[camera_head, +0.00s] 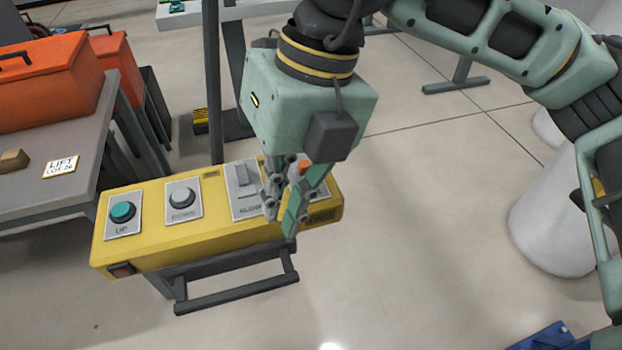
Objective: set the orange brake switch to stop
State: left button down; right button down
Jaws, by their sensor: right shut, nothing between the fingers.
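The yellow control box (220,240) stands on a dark frame. At its right end a small part of the orange brake switch (304,167) shows behind my right gripper (284,222). The gripper hides most of the switch and its plate, so I cannot tell its setting or whether the fingers touch it. The right gripper points down over that end of the box, shut and with nothing held. My left gripper is not in view.
Left of the switch on the box are a grey lever switch (243,178), a grey DOWN button (181,198) and a teal UP button (122,212). A grey table (62,190) with an orange toolbox (45,80) stands at the left.

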aim_at(304, 168)
jog(key=w+d+r+m+t+h, duration=0.1)
jog(key=w+d+t+h, duration=0.1)
jog(key=w+d, duration=0.2)
jog(key=shift+d+r+h, duration=0.3)
jog(key=shift+d+r, duration=0.05)
jog(key=shift+d, duration=0.2)
jog(key=f, duration=0.3)
jog(key=f+p, duration=0.1)
jog(key=f, duration=0.2)
jog(key=f+p, duration=0.1)
jog(key=f, duration=0.2)
jog(key=shift+w+a+f, duration=0.1)
jog(key=shift+w+f, duration=0.2)
jog(key=shift+f, duration=0.1)
jog(key=w+p, duration=0.1)
jog(key=w+a+r+p, duration=0.1)
jog(key=w, duration=0.1)
jog(key=shift+r, duration=0.2)
jog(key=shift+w+a+p, duration=0.15)
jog(key=shift+w+p, duration=0.1)
jog(key=shift+p, duration=0.1)
